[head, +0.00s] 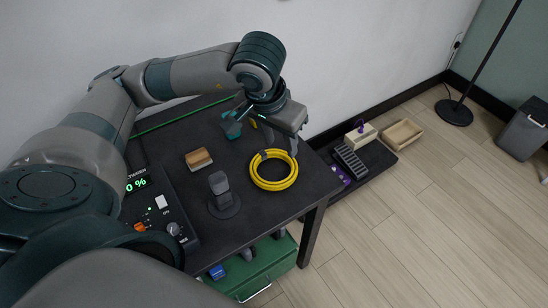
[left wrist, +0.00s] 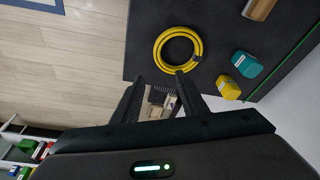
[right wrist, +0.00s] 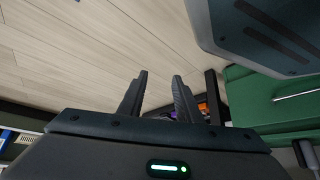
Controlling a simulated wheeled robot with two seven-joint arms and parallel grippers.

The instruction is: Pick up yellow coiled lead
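The yellow coiled lead (head: 256,176) lies flat on the dark table near its right edge, with a dark band at its far side. My left gripper (head: 294,146) hangs just above and beyond the lead's far right side. In the left wrist view the lead (left wrist: 159,47) lies ahead of the open fingers (left wrist: 158,79), with its dark band close to the right fingertip. Nothing is between those fingers; whether a tip touches the lead I cannot tell. My right gripper (right wrist: 160,75) is open and empty, over the floor, and does not show in the head view.
On the table (head: 235,237) are a wooden block (head: 198,159), a dark stand (head: 222,197), a teal object (head: 231,126) and a control box (head: 160,210). A green drawer cabinet (head: 262,268) is underneath. A low dark shelf with trays (head: 403,134) stands right.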

